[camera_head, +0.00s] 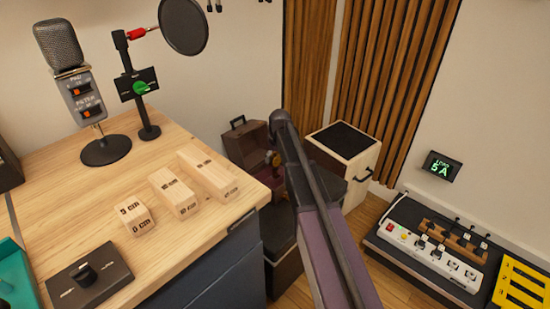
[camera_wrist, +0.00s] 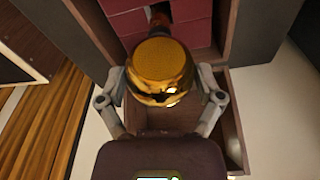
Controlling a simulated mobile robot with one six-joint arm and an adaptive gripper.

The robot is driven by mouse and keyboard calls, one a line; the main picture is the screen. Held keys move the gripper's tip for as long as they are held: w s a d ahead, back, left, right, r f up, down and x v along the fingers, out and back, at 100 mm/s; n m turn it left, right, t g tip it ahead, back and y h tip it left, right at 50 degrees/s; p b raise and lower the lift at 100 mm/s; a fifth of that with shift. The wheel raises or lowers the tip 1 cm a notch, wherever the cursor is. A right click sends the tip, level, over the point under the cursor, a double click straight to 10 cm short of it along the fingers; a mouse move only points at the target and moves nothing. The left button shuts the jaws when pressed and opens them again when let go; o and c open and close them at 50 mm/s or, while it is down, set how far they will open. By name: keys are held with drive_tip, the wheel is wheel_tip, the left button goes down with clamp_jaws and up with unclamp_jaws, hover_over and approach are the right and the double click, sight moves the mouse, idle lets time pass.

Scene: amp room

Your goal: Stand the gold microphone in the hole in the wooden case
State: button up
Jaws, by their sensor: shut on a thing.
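The gold microphone (camera_wrist: 166,66) has a round mesh head, seen end-on in the wrist view. My gripper (camera_wrist: 162,84) is shut on it, one finger on each side. A dark handle end shows beyond the head. The wooden case (camera_wrist: 228,115) is open behind and below the microphone, with dark red lined compartments (camera_wrist: 185,38) at the top.
A wooden desk (camera_head: 85,195) at left holds a large grey microphone (camera_head: 60,45), a pop filter (camera_head: 184,26) and labelled wooden blocks (camera_head: 208,175). A cream cabinet (camera_head: 343,150) with a black top stands right of the case. A power strip (camera_head: 430,245) lies at far right.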

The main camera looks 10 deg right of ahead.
drive_tip(key=shift+f+b, duration=0.7)
drive_tip(key=shift+f, duration=0.2)
drive_tip(key=o, duration=1.1)
drive_tip(key=shift+c, duration=0.2)
drive_tip(key=shift+r, duration=0.15)
wheel_tip(320, 180, up, 8)
drive_tip(key=p, duration=0.8)
drive_tip(key=s+d+r+m+p, duration=0.1)
drive_tip(key=s+d+r+p, duration=0.1)
drive_tip(key=r+p, duration=0.5)
drive_tip(key=s+d+r+m+p, duration=0.1)
drive_tip(key=s+d+r+p, duration=0.1)
drive_tip(key=r+p, duration=0.4)
drive_tip(key=s+d+r+m+p, duration=0.1)
drive_tip(key=s+d+r+p, duration=0.1)
drive_tip(key=r+p, duration=0.5)
drive_tip(key=shift+s+d+r+p, duration=0.3)
drive_tip(key=shift+s+d+p, duration=0.05)
drive_tip(key=shift+s+p, duration=0.1)
